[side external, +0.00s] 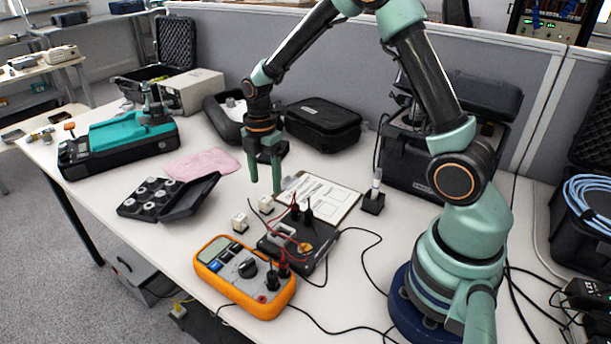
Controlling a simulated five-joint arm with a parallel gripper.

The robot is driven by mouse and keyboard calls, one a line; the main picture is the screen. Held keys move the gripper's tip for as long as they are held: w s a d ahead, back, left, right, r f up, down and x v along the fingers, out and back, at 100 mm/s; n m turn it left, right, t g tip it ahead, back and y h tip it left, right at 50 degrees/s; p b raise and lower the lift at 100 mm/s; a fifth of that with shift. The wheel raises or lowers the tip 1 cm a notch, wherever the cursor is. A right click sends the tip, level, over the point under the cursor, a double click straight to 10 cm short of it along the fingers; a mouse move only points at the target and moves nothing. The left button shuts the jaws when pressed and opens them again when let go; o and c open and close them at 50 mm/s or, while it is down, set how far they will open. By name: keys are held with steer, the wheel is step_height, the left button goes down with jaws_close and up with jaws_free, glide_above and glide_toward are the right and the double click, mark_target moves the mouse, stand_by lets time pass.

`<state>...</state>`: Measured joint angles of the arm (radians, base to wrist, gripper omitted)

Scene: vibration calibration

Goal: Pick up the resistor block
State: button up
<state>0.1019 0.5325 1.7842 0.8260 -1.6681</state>
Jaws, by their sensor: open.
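Two small cream-white blocks stand on the white table, a left block (239,222) and a right block (266,204). I cannot tell from this view which one is the resistor block. My gripper (265,187) points down with its two green fingers apart and nothing between them. It is above and just behind the right block, apart from both blocks as far as I can see. A black test board (318,258) with red leads and a small light part on it lies just in front of the blocks.
An orange multimeter (245,277) lies at the front, its cables running right. A clipboard (335,196) lies right of my gripper. An open black weight case (150,207) and pink cloth (202,164) are at left. A black case (320,125) stands behind.

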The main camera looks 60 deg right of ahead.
mark_target(265, 198)
steer(key=shift+a+f, duration=0.15)
steer(key=shift+f, duration=1.55)
steer(key=shift+a+f, duration=0.1)
steer(key=shift+f, duration=1.55)
jaws_close()
